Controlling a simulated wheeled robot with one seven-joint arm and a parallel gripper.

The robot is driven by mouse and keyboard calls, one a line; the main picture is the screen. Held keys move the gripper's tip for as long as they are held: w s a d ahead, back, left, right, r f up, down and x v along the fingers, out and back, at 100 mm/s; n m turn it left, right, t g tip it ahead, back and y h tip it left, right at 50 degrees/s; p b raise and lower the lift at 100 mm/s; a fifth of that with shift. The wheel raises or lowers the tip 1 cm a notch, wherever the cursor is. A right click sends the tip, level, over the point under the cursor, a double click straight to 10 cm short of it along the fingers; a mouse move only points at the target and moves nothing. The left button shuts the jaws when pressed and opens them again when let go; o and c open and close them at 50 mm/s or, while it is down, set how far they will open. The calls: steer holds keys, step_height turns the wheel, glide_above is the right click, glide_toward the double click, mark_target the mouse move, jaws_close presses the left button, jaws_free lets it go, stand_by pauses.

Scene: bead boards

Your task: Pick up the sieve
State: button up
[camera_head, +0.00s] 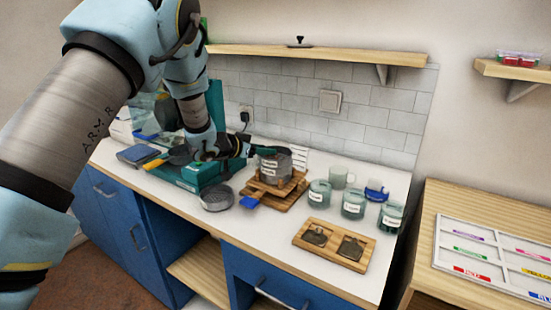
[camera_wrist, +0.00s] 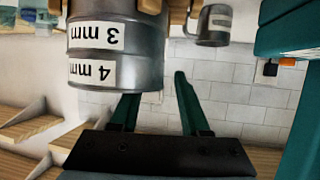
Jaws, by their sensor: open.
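A stack of grey metal sieves (camera_head: 272,167) with white labels stands on stacked wooden boards (camera_head: 271,196) on the counter. In the wrist view, which appears upside down, the sieve stack (camera_wrist: 110,55) fills the upper left, with labels reading 3 mm and 4 mm. My gripper (camera_head: 246,149) is at the left of the stack's upper part in the head view. In the wrist view my gripper (camera_wrist: 156,88) has its two teal fingers apart with nothing seen between them. The left finger's tip is near the sieve wall; I cannot tell whether it touches.
A round grey dish-like item (camera_head: 217,199) lies left of the boards. A wooden tray (camera_head: 304,241) lies in front. A shelf (camera_head: 320,53) hangs above.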

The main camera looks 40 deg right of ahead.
jaws_close()
stand_by(0.4)
